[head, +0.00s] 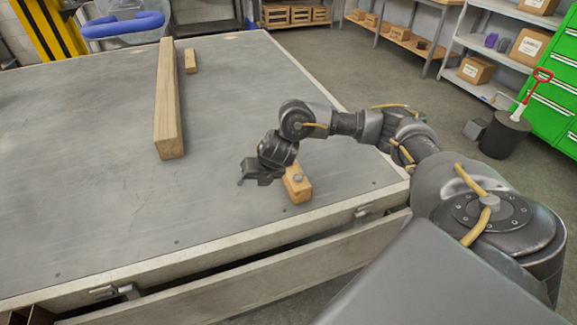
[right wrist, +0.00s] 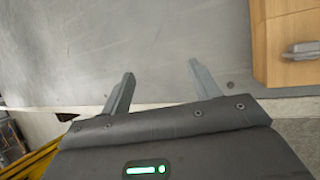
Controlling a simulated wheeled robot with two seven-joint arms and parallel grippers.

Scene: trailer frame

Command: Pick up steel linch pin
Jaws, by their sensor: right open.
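A small grey metal piece, which looks like the steel linch pin (head: 298,178), lies on top of a small wooden block (head: 300,193) near the front right edge of the trailer bed. In the right wrist view the pin (right wrist: 302,49) shows at the right edge on the block (right wrist: 276,22), partly cut off by the frame. My right gripper (head: 244,180) is over the bed, left of the block and apart from it. In the right wrist view its two fingers (right wrist: 161,75) are spread with nothing between them. My left gripper is not in view.
A long wooden beam (head: 168,110) lies on the bed (head: 80,170), with a shorter wood piece (head: 191,62) beside it. The bed left of my gripper is clear. Shelves, a green cabinet (head: 553,90) and a dark bin (head: 504,134) stand beyond the right side.

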